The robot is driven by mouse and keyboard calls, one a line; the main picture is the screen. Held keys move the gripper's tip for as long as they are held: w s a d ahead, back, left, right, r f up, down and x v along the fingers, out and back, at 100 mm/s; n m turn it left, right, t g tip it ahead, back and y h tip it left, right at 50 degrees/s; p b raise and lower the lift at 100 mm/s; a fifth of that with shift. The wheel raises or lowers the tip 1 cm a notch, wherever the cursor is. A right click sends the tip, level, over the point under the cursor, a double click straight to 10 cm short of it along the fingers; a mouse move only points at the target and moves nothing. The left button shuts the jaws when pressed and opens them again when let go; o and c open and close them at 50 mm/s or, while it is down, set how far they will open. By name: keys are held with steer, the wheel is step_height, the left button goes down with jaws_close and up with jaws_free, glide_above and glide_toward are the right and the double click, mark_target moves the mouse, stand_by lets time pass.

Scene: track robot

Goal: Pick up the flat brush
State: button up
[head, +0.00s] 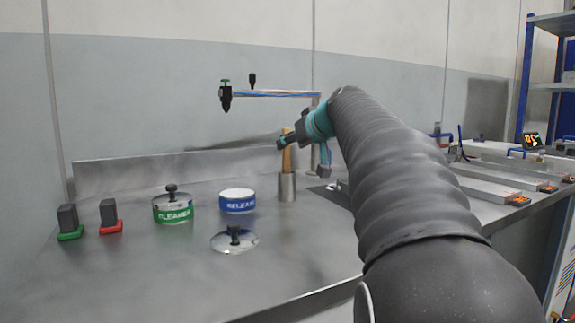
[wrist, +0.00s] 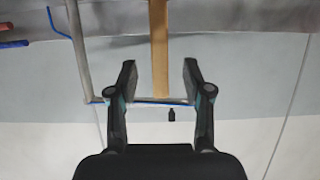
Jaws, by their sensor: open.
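The flat brush (head: 287,158) stands nearly upright in a metal cup (head: 287,188) on the steel bench. Its pale wooden handle shows; its lower end is hidden in the cup. My gripper (head: 302,157) is at the height of the handle, with one finger on each side of it in the picture. In the wrist view the handle (wrist: 159,40) runs down between the two spread fingers of my gripper (wrist: 159,75), with a gap on both sides. The fingers are open and hold nothing.
A green-labelled lidded tin (head: 173,212) and an open blue-labelled tin (head: 238,206) stand left of the cup. A loose lid (head: 234,240) lies in front. Green- and red-based blocks (head: 110,214) stand far left. A thin arm fixture (head: 265,94) reaches above. The front left bench is clear.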

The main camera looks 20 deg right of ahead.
mark_target(286, 152)
steer(key=x, duration=0.4)
steer(key=shift+w+p, duration=0.15)
steer(key=shift+p, duration=0.15)
jaws_close()
steer(key=shift+r, duration=0.1)
